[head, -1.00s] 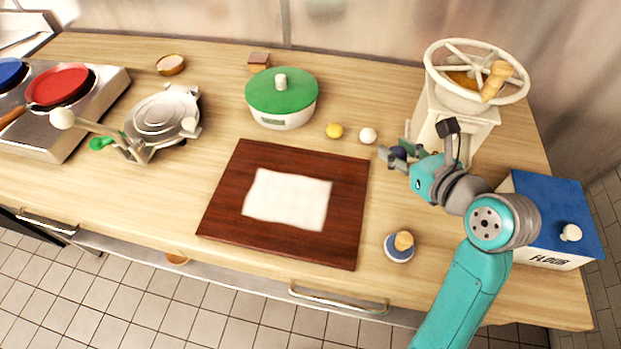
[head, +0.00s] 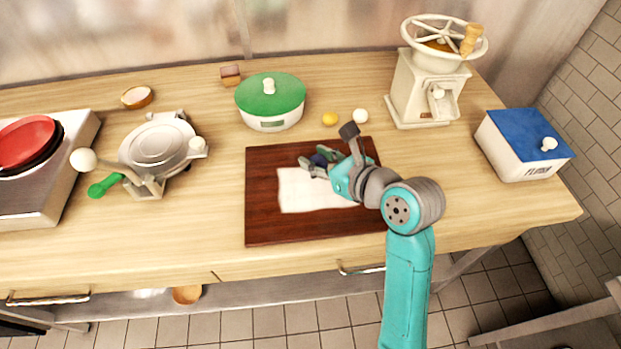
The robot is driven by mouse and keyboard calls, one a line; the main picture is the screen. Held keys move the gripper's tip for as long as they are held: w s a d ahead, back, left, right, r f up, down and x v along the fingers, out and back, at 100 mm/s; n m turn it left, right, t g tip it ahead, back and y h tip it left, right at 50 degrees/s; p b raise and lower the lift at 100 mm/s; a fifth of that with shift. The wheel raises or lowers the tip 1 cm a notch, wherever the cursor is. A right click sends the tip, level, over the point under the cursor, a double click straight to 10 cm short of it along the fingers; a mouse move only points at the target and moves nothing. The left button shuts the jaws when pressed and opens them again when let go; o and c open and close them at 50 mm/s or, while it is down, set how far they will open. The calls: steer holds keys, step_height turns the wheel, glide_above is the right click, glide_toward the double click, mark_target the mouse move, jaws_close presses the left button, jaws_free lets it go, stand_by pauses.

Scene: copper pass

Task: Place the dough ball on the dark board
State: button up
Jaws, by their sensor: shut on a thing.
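The dark board (head: 265,215) lies on the counter with a white sheet (head: 300,195) on it. My gripper (head: 318,160) is over the board's upper middle, shut on a small dark blue, roundish thing (head: 322,158). The fingers partly cover it, and its height above the board is hard to tell. A whitish ball (head: 360,115) and a yellow ball (head: 330,119) rest on the counter behind the board. Which of these is the dough ball cannot be told from colour alone. My arm hides part of the board's right side.
A green-lidded pot (head: 270,102) stands behind the board. A hand mill (head: 425,88) and a blue-lidded flour box (head: 522,150) stand to the right. A round metal press (head: 157,150) and a stove with a red pan (head: 25,143) are left.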

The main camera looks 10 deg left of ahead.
mark_target(317, 186)
steer(key=shift+f, duration=2.95)
steer(key=shift+f, duration=0.1)
steer(key=o, duration=1.1)
steer(key=v, duration=1.2)
steer(key=shift+d, duration=0.1)
